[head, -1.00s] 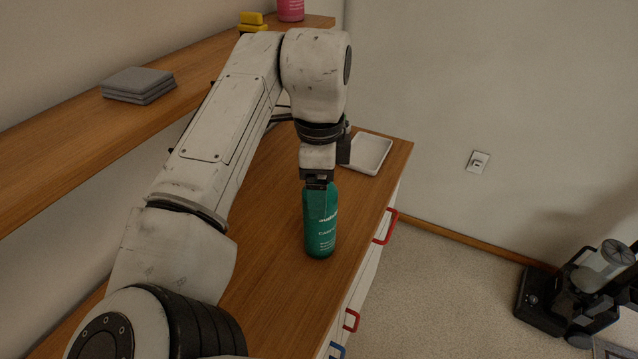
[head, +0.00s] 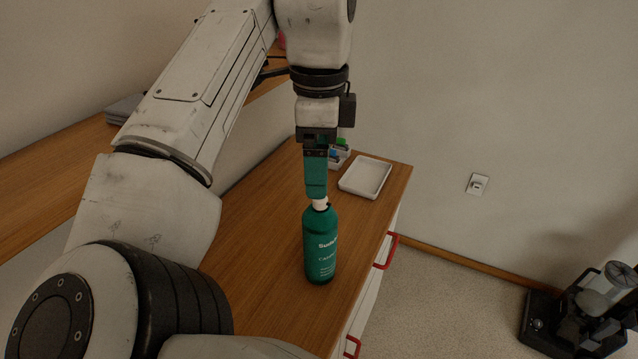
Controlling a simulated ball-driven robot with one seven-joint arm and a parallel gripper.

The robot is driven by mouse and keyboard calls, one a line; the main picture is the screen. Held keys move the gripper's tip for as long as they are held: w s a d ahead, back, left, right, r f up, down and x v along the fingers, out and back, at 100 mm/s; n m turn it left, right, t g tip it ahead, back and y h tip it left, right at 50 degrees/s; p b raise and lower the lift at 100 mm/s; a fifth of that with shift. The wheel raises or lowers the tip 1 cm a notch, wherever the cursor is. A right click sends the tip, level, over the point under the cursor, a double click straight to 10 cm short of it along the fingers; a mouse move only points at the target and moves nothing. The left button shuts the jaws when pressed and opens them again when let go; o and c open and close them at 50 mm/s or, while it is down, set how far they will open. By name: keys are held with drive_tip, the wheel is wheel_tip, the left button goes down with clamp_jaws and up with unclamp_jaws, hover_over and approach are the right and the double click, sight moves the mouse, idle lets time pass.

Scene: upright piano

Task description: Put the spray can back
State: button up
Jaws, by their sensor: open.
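The spray can is a green can (head: 320,250) with white lettering and a pale top. It stands upright on the wooden counter (head: 255,240), near its right edge. My gripper (head: 317,192) points down just above the can, with its teal fingers at the can's top. It is open and holds nothing. The fingers overlap from this side, so the gap between them is hidden. I cannot tell whether a fingertip touches the can's top.
A white tray (head: 366,177) lies behind the can, with a small holder of coloured items (head: 340,152) beside it. A wooden shelf (head: 60,165) runs along the left wall with grey folded pieces (head: 122,108). Red drawer handles (head: 386,252) stick out from the counter front.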

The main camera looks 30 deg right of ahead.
drive_tip(key=shift+r, duration=0.9)
drive_tip(key=s+d+f+n+t+h, duration=0.1)
drive_tip(key=s+d+f+n+h, duration=0.1)
drive_tip(key=d+f+n, duration=0.35)
drive_tip(key=s+d+f+n+t+h, duration=0.1)
drive_tip(key=s+d+f+n+h, duration=0.1)
drive_tip(key=d+f, duration=0.55)
drive_tip(key=s+d+f+n+t+h, duration=0.1)
drive_tip(key=s+d+f+n+h, duration=0.15)
drive_tip(key=d+f, duration=0.4)
drive_tip(key=s+a+f+n+y, duration=0.3)
drive_tip(key=s+f+n, duration=0.6)
drive_tip(key=s+f, duration=0.4)
drive_tip(key=s+a+f+n+g+y, duration=0.2)
drive_tip(key=s+a+f+n+y, duration=0.1)
drive_tip(key=s+a+f, duration=0.4)
drive_tip(key=s+a+n, duration=0.1)
drive_tip(key=s, duration=0.2)
drive_tip(key=shift+a+f+n, duration=0.2)
drive_tip(key=shift+a+n, duration=0.15)
drive_tip(key=shift+n, duration=0.05)
drive_tip(key=shift+s, duration=0.1)
